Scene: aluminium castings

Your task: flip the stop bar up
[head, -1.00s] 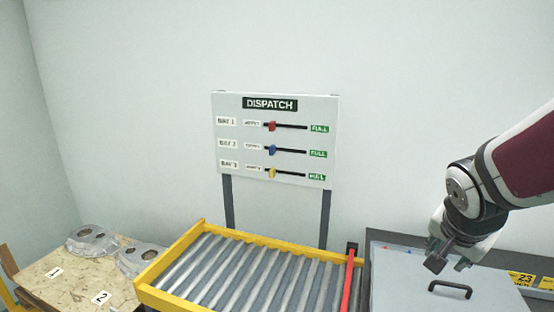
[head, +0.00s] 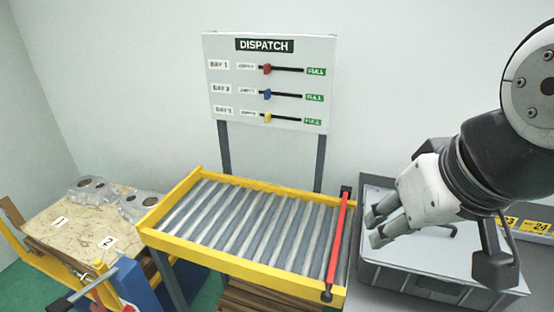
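The red stop bar (head: 337,240) lies along the right end of the yellow-framed roller conveyor (head: 190,245). It runs from a dark bracket at the back to a dark end at the front rail, and it looks lowered, level with the frame.
A dispatch board (head: 270,82) with three sliders stands behind. At left, a wooden table (head: 75,225) holds metal castings (head: 92,190). The rollers are empty.

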